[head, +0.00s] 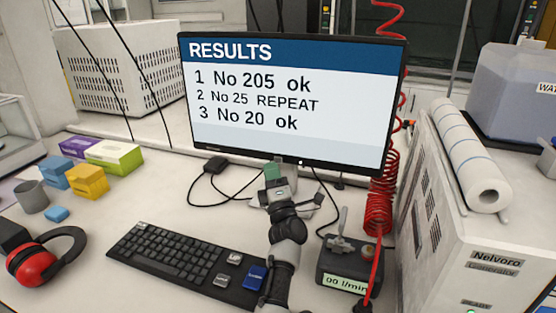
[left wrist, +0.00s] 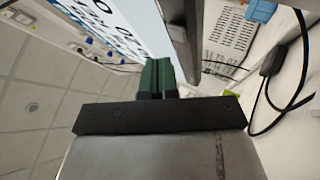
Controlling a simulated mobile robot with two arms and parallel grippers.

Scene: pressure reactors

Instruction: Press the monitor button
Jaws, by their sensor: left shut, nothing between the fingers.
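The monitor (head: 290,100) stands at the back of the bench, its screen lit with a blue "RESULTS" bar and three lines of text. Its dark lower bezel has a small pale mark (head: 300,163) near the middle; I cannot tell if this is the button. My left gripper (head: 272,172) is shut and empty, its green fingertips at the lower bezel, left of that mark. I cannot tell whether they touch it. In the left wrist view the green fingers (left wrist: 157,78) lie together beside the tilted monitor (left wrist: 175,40). My right gripper is not in view.
A black keyboard (head: 180,262) lies left of my arm. A small flow meter (head: 345,265) and a red coiled hose (head: 380,200) stand right of it. Black cables (head: 215,190) lie under the monitor. A generator (head: 460,240) fills the right; red ear muffs (head: 45,255) lie left.

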